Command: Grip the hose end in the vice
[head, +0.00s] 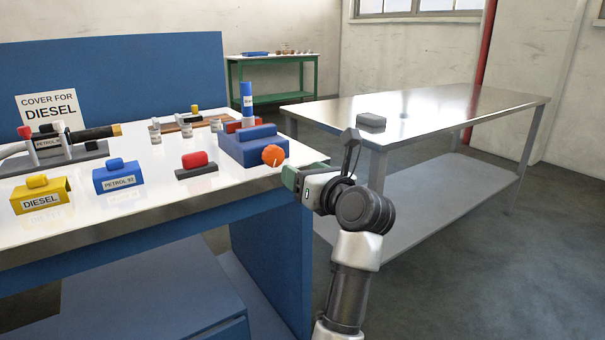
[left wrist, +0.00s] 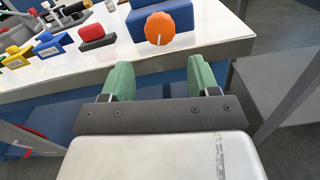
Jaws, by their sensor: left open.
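The blue vice (head: 252,148) stands at the right end of the white bench, with an orange knob (head: 273,155) on its front. The knob also shows in the left wrist view (left wrist: 160,29). An upright blue cylinder with a white label (head: 247,91), perhaps the hose end, rises behind the vice's blue body by a red part (head: 238,125). Its lower end is hidden, so I cannot tell whether it is gripped. My left gripper (head: 300,180) is open and empty, in front of the knob and apart from it. Its green fingers show in the left wrist view (left wrist: 162,80). My right gripper is not in view.
A yellow DIESEL cover (head: 41,198), a blue PETROL 95 cover (head: 118,178) and a red-topped block (head: 196,163) stand along the bench's front. A black hose-like piece (head: 92,134) lies in a stand at left. A metal table (head: 440,112) stands at right.

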